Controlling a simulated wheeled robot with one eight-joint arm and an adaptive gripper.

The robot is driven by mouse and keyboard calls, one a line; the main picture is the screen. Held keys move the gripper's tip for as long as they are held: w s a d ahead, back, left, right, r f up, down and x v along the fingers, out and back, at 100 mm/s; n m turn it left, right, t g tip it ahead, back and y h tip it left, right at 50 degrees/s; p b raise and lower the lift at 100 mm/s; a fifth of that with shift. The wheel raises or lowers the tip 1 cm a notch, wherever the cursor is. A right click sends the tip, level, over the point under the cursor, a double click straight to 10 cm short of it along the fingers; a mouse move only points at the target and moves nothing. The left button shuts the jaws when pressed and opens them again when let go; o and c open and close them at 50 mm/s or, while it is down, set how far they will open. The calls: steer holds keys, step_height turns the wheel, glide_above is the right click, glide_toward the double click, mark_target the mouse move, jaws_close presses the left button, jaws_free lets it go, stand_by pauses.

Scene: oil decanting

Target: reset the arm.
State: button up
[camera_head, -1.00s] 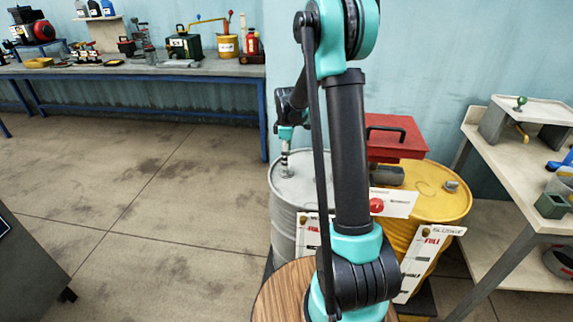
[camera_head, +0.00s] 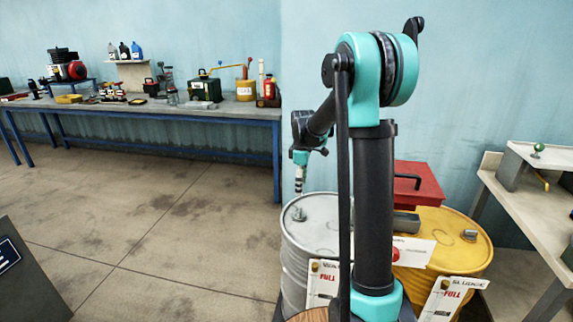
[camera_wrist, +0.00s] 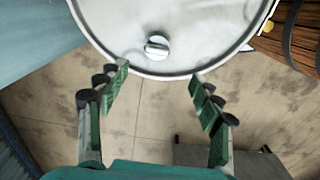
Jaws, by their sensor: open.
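My gripper (camera_head: 298,188) hangs over the left part of the grey drum (camera_head: 328,240), above a small metal cap (camera_head: 298,214) on its lid. In the wrist view my gripper (camera_wrist: 160,80) is open, its two green fingers spread wide with nothing between them. There the drum (camera_wrist: 190,22) fills the top, and its cap (camera_wrist: 157,46) lies just beyond the fingertips, apart from them. My arm stands upright in the middle of the head view, bent over at the top, and hides part of the drums.
A yellow drum (camera_head: 440,232) with a red toolbox (camera_head: 419,184) stands right of the grey drum. White cards (camera_head: 455,300) lean in front. A workbench (camera_head: 180,112) with tools is at the back left, a side table (camera_head: 530,215) at the right.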

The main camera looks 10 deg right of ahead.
steer(key=s+d+f+m+t, duration=0.2)
steer(key=s+m, duration=0.5)
steer(key=s, duration=0.8)
steer(key=s+d+f+m+t, duration=0.1)
steer(key=s+f+m, duration=0.3)
steer(key=s, duration=1)
steer(key=m+t, duration=0.1)
steer(key=m, duration=0.2)
steer(key=shift+s+d, duration=0.35)
steer(key=shift+d, duration=0.05)
